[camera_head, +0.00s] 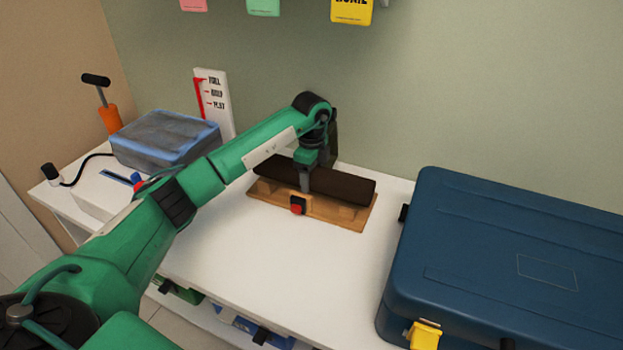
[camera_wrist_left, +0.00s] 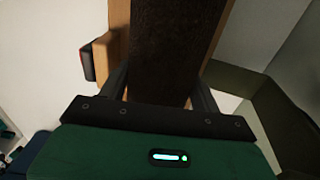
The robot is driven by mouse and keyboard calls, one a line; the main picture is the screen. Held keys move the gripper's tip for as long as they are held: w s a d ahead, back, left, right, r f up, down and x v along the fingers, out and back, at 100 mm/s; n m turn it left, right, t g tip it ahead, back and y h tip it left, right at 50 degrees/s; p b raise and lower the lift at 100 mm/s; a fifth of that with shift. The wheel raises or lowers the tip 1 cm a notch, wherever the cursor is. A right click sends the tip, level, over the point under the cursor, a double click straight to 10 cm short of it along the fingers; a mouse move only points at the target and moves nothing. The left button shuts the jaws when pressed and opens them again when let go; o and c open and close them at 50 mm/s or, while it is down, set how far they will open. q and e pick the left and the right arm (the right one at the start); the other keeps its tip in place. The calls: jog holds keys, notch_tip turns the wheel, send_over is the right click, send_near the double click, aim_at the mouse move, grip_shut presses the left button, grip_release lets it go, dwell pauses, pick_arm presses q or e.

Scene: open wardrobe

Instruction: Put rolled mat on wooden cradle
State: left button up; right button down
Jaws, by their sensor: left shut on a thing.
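The rolled mat (camera_head: 345,184) is a dark brown roll lying lengthwise along the wooden cradle (camera_head: 352,219), a light wood stand on the white shelf. It looks seated on or just at the cradle; I cannot tell whether it bears its full weight. My left gripper (camera_head: 306,183) comes down from above and is shut on the mat near its middle. In the left wrist view the mat (camera_wrist_left: 175,45) runs between the two fingers (camera_wrist_left: 160,90), with the cradle's wood (camera_wrist_left: 119,40) beside it. My right gripper is not in view.
A large blue case (camera_head: 510,260) with a yellow latch stands at the right. A grey-blue bin (camera_head: 165,140), an orange-handled pump (camera_head: 109,118) and a white gauge board (camera_head: 215,100) stand at the left. The shelf in front of the cradle is clear.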

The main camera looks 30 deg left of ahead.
pick_arm(q)
jog(key=shift+f, duration=0.45)
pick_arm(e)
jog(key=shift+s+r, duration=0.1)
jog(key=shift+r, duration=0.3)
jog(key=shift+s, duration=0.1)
pick_arm(q)
jog(key=shift+f, duration=0.4)
jog(key=o, duration=0.8)
jog(key=shift+o, duration=0.2)
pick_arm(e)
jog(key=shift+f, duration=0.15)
